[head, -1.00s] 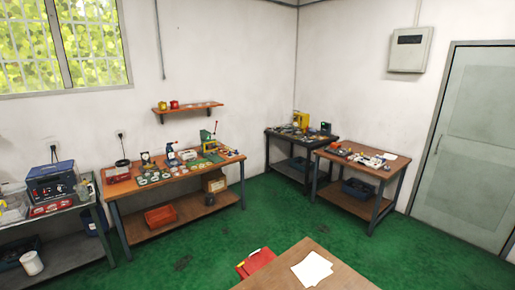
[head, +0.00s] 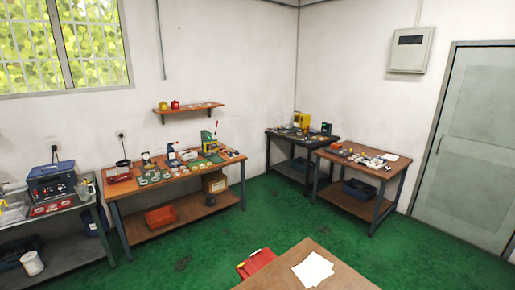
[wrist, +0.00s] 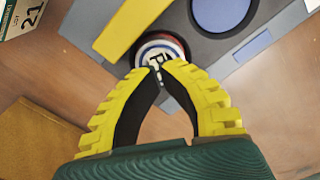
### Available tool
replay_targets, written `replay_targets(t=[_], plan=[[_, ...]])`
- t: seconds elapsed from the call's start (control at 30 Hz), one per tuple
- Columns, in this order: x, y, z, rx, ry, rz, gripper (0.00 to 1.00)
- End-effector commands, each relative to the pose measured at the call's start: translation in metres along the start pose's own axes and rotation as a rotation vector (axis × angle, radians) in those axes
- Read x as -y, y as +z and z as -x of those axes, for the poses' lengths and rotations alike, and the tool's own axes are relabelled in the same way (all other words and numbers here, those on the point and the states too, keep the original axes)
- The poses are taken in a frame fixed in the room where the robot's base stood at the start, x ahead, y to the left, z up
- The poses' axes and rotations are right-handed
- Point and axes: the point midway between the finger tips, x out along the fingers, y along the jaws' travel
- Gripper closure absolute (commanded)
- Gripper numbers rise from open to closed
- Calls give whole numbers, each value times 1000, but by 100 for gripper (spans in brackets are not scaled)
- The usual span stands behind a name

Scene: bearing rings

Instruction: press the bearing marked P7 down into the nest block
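In the wrist view a small round bearing (wrist: 154,44) with a pale face, dark lettering and a red-and-blue rim sits at the grey block (wrist: 205,48). The lettering starts with what looks like a P; the rest is partly hidden by my fingertips. How deep the bearing sits in the block I cannot tell. My gripper (wrist: 161,67) has its two yellow-and-black fingers drawn together, tips over the near part of the bearing. The tips look closer together than the bearing is wide; whether they touch it is unclear. My gripper does not show in the head view.
The block carries a yellow bar (wrist: 130,27), a blue disc (wrist: 221,12) and a blue rectangle (wrist: 253,46). The head view shows a bench (head: 175,183) with many small parts.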

Motion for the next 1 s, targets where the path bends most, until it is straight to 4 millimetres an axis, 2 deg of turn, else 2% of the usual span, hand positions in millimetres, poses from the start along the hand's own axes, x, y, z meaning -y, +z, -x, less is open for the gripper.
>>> replay_targets(t=[1.0], plan=[[0, 0, -21, 0, 0, 0, 100]])
